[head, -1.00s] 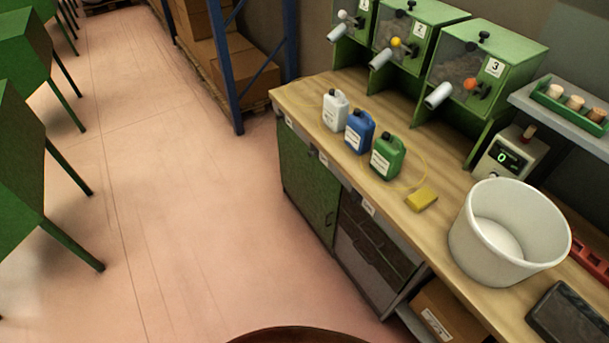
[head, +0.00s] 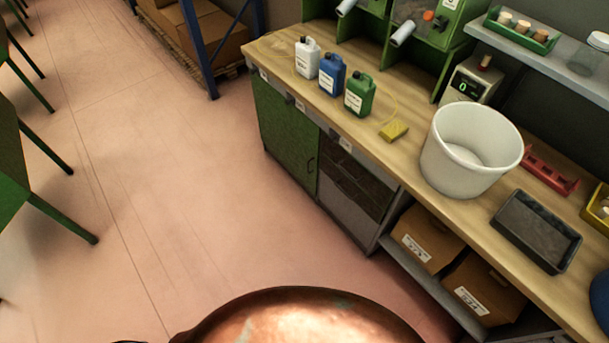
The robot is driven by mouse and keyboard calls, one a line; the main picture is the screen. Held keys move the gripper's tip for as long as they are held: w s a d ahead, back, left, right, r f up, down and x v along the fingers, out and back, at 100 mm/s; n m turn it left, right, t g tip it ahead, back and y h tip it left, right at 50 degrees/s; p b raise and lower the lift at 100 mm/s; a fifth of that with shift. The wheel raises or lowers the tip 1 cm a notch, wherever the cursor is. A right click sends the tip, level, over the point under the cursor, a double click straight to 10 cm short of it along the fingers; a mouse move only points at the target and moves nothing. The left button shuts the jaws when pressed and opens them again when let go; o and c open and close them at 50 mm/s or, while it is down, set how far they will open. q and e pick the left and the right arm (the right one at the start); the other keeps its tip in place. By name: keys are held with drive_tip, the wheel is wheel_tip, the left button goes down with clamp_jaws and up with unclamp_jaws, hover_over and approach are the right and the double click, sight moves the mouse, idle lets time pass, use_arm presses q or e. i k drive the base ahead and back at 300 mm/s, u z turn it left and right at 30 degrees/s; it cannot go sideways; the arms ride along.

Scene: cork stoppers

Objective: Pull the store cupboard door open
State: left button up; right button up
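A green cupboard door (head: 288,138) is at the left end of the workbench, below the worktop, in the head view. It looks shut. A small dark handle (head: 310,165) sits near its right edge. Neither of my grippers shows in the view, so I cannot see how they stand relative to the door.
A copper-coloured rounded thing (head: 310,318) fills the bottom centre. The worktop (head: 400,165) carries canisters, a yellow sponge (head: 394,131), a white bucket (head: 470,150) and a dark tray (head: 537,231). Cardboard boxes (head: 428,238) sit underneath. The pink floor (head: 190,200) before the door is clear.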

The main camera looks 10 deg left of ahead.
sight(293, 137)
drive_tip(key=z, duration=0.55)
drive_tip(key=i, duration=0.6)
drive_tip(key=u, duration=1.35)
